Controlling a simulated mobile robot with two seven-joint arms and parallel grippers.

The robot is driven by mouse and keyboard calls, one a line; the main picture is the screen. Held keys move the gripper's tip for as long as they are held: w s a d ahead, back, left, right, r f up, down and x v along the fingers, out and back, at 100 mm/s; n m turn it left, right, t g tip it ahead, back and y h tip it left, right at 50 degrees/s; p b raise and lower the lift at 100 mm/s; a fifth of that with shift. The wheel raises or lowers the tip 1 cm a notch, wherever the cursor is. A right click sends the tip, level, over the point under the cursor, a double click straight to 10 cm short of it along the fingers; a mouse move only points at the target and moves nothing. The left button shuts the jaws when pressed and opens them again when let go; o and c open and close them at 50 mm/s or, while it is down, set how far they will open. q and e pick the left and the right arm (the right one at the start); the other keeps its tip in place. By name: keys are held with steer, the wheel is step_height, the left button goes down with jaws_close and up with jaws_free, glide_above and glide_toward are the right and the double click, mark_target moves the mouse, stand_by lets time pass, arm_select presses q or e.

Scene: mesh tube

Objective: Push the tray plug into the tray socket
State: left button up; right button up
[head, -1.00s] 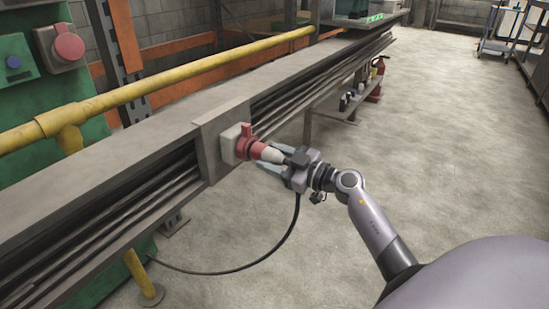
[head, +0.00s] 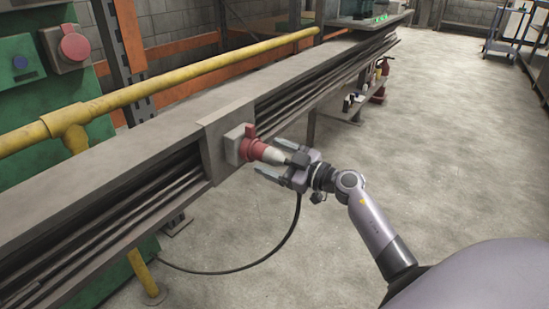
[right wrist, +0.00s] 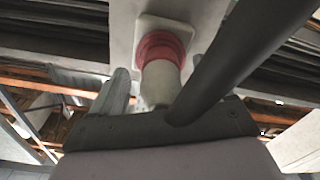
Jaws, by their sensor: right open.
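The tray socket (head: 233,151) is a pale box with a red part and lid on the side of the grey tray (head: 222,127). The tray plug (head: 274,156), with a pale body, sits at the socket's red mouth, in line with it. No gap shows between them, but the depth of seating cannot be told. My right gripper (head: 272,158) is open, its fingers apart on either side of the plug. In the right wrist view the plug body (right wrist: 159,82) stands between the fingers, below the red ring (right wrist: 160,47). A dark cable (right wrist: 236,60) partly hides the right finger. My left gripper is not in view.
A yellow pipe (head: 190,81) runs behind the tray. The black cable (head: 285,237) hangs from the gripper area and loops to the floor. A shelf with bottles and a red extinguisher (head: 384,67) stands beyond.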

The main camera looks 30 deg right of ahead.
steer(key=shift+s, duration=0.1)
arm_select(q)
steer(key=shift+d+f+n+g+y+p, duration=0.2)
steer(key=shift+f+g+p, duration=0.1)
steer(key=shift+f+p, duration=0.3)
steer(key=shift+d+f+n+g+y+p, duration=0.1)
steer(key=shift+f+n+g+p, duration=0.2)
steer(key=shift+p, duration=0.4)
arm_select(e)
steer(key=v, duration=0.7)
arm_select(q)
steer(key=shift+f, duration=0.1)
